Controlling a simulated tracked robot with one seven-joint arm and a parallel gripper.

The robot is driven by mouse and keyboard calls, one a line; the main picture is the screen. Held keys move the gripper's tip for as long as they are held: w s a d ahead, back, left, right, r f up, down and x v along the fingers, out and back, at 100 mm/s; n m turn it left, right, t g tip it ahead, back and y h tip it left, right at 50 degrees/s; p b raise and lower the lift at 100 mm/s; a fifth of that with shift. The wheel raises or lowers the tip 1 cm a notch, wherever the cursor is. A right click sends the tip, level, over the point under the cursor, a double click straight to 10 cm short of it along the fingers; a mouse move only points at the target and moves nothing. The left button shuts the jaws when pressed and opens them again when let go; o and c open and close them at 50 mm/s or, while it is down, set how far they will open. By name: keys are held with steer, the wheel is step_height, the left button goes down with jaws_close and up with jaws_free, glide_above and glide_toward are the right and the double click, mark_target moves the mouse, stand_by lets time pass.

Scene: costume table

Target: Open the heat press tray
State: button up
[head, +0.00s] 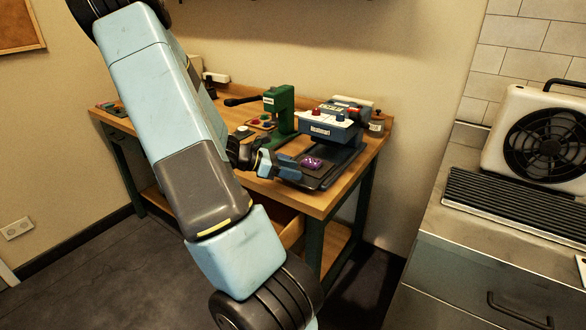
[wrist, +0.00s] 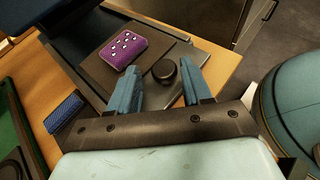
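The heat press (head: 329,122) is a blue and grey machine on the wooden table. Its dark flat tray (head: 322,181) lies low at the front of the press, and it also shows in the wrist view (wrist: 174,47). A purple patch with white dots (head: 311,163) lies on the tray, seen closer in the wrist view (wrist: 124,49). A round black knob (wrist: 164,70) stands at the tray's near edge. My gripper (head: 292,169) is open, its two blue fingers apart; in the wrist view (wrist: 157,68) the knob appears between the fingertips. I cannot tell whether they touch it.
A green hand press (head: 280,108) stands left of the heat press. A blue block (wrist: 64,112) lies near the tray. A metal counter (head: 470,240) with a fan unit (head: 545,140) stands at right.

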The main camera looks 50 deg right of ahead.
steer(key=shift+o, duration=0.4)
steer(key=v, duration=1.3)
steer(key=shift+w+a, duration=0.3)
steer(key=s+a+r+m+t+y, duration=0.3)
steer(key=a+r+t, duration=0.2)
steer(key=a, duration=0.5)
steer(key=s+a+r+m+t+y, duration=0.3)
steer(key=a+r, duration=0.4)
steer(key=a, duration=0.3)
steer(key=s+a+r+m+t+y, duration=0.3)
steer(key=s+a+r+t+y, duration=0.1)
steer(key=a, duration=0.6)
steer(key=shift+s+r+t, duration=0.25)
steer(key=shift+r+t, duration=0.65)
steer(key=shift+t, duration=0.4)
steer(key=shift+a, duration=0.1)
steer(key=shift+c, duration=0.2)
